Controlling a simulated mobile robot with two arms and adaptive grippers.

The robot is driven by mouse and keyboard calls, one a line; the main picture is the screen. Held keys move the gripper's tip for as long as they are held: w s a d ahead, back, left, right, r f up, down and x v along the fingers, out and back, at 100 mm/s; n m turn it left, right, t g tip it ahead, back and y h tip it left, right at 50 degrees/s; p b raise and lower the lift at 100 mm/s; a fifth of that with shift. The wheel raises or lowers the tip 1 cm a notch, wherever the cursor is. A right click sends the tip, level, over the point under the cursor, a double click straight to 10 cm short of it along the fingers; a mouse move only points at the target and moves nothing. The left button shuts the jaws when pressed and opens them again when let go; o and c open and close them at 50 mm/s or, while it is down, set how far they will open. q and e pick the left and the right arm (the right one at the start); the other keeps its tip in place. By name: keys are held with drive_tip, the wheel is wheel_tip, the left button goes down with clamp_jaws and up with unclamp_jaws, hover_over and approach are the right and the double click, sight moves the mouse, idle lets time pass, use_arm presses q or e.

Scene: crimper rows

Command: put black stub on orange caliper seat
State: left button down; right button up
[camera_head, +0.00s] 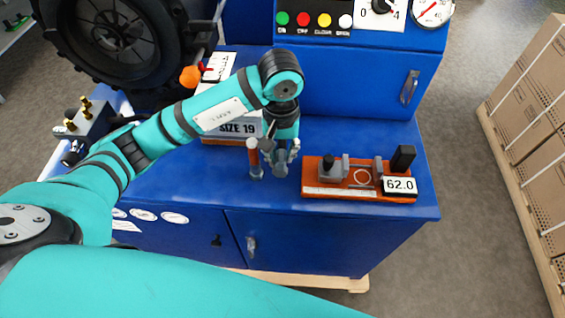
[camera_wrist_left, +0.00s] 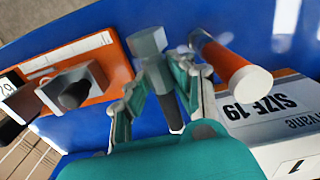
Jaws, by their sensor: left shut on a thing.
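The black stub (camera_wrist_left: 174,112) has a grey hex fitting (camera_wrist_left: 148,42) at one end. My left gripper (camera_wrist_left: 158,88) is shut on it. In the head view my left gripper (camera_head: 280,150) points down over the blue bench, with the stub's grey end (camera_head: 280,165) between its fingers. In the wrist view the caliper (camera_wrist_left: 106,52) is at left, apart from the stub. My right gripper is not in view.
An orange-red stub with a white end (camera_head: 253,155) stands close left of my gripper. A SIZE 19 box (camera_head: 225,141) is behind my forearm. A blue machine cabinet (camera_head: 350,85) rises behind. The bench front edge is clear.

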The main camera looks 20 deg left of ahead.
use_arm(q)
wheel_tip(320, 180, down, 5)
drive_tip(key=shift+p, duration=0.55)
drive_tip(key=shift+f, duration=0.7)
drive_tip(key=c, duration=1.1)
unclamp_jaws()
drive_tip(key=shift+c, duration=0.2)
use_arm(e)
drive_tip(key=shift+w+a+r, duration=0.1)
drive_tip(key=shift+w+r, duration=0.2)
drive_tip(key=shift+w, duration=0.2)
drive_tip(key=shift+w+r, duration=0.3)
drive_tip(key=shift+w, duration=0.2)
use_arm(q)
drive_tip(key=shift+r, duration=0.1)
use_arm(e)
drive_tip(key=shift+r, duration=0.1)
